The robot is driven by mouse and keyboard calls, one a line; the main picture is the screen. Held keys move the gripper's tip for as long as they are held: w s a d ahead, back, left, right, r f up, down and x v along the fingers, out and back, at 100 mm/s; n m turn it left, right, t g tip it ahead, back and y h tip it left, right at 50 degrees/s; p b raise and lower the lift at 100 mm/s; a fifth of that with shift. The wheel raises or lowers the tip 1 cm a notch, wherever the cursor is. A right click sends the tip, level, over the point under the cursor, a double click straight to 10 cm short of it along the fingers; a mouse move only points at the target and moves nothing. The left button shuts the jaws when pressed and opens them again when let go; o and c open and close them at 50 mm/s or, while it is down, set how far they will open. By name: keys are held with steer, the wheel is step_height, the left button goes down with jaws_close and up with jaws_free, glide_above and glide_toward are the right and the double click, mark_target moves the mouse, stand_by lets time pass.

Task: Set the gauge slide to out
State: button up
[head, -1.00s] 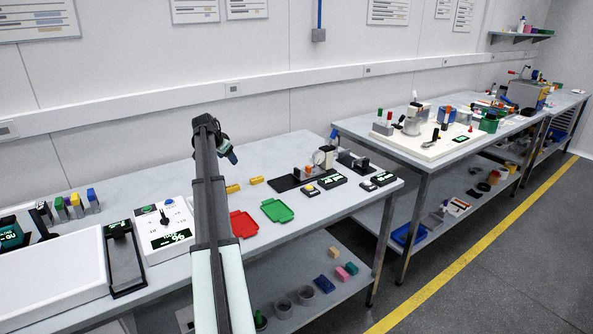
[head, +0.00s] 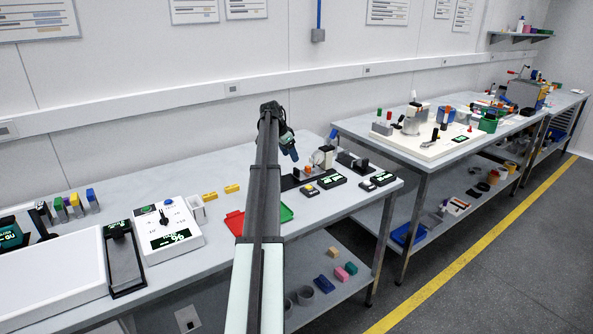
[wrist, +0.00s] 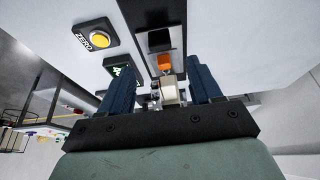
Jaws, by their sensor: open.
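The gauge slide fixture is a long black base (head: 289,183) on the near bench, right of my arm in the head view. A round dial gauge stands at its back, partly hidden. In the wrist view the black rail (wrist: 133,14) runs up the picture, with a black block (wrist: 160,41), an orange part (wrist: 165,63) and a cream piece (wrist: 170,94) in line. My gripper (head: 289,152) is above and left of the fixture. In the wrist view its blue fingers (wrist: 153,72) are apart and empty, one on each side of the cream piece. I cannot tell the slide's setting.
Red (head: 234,222) and green (head: 286,213) trays lie near my arm. A second black fixture (head: 352,163) stands to the right. Yellow blocks (head: 210,197) lie left.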

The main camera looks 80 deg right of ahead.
mark_target(296, 168)
steer(key=x, duration=0.9)
steer(key=shift+f, duration=0.15)
steer(key=shift+d, duration=0.1)
jaws_close()
stand_by(0.4)
